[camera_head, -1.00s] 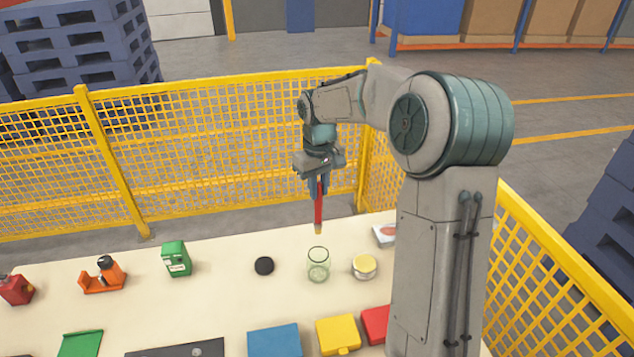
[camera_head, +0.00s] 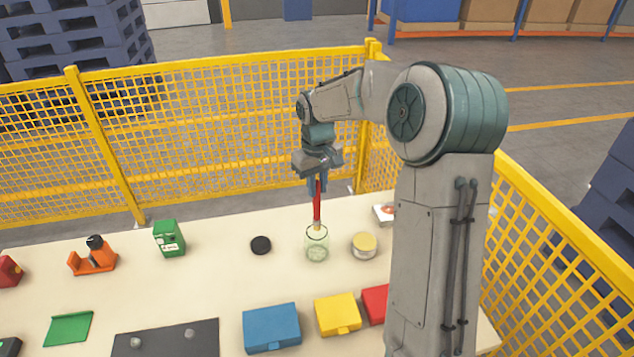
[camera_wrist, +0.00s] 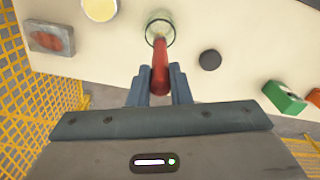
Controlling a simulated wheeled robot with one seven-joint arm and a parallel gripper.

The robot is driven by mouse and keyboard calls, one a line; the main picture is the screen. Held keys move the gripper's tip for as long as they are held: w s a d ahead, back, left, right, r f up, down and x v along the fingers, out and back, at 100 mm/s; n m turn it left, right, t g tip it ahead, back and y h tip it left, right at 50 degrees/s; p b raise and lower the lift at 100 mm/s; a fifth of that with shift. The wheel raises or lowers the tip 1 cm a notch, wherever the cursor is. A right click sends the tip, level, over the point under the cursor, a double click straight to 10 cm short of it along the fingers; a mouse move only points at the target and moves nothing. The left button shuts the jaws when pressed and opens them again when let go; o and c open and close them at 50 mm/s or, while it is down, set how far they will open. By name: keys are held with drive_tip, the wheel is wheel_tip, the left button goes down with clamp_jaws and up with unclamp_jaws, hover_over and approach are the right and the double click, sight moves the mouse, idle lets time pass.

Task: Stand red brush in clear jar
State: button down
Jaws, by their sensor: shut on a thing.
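The red brush (camera_head: 317,204) hangs upright with its pale tip down. My gripper (camera_head: 317,186) is shut on its upper part. The clear jar (camera_head: 316,250) stands open on the table, directly below the brush. In the head view the brush tip overlaps the jar's rim; I cannot tell for sure whether it is inside the mouth. In the wrist view the red brush (camera_wrist: 160,68) runs from between my gripper's fingers (camera_wrist: 160,88) toward the jar (camera_wrist: 160,22), its tip appearing over the mouth.
A yellow-lidded jar (camera_head: 364,245) stands close right of the clear jar, and a black disc (camera_head: 260,245) lies to its left. Blue (camera_head: 271,328), yellow (camera_head: 337,314) and red (camera_head: 375,304) boxes lie in front. A green box (camera_head: 169,238) stands farther left. Yellow fencing borders the table.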

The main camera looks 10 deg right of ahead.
drive_tip(key=shift+f+b, duration=1.7)
drive_tip(key=shift+f, duration=1.15)
drive_tip(key=c, duration=1.3)
unclamp_jaws()
drive_tip(key=shift+o, duration=0.2)
drive_tip(key=shift+r, duration=0.15)
wheel_tip(320, 180, up, 13)
drive_tip(key=shift+r+b, duration=0.2)
drive_tip(key=shift+b, duration=0.15)
drive_tip(key=shift+r, duration=0.1)
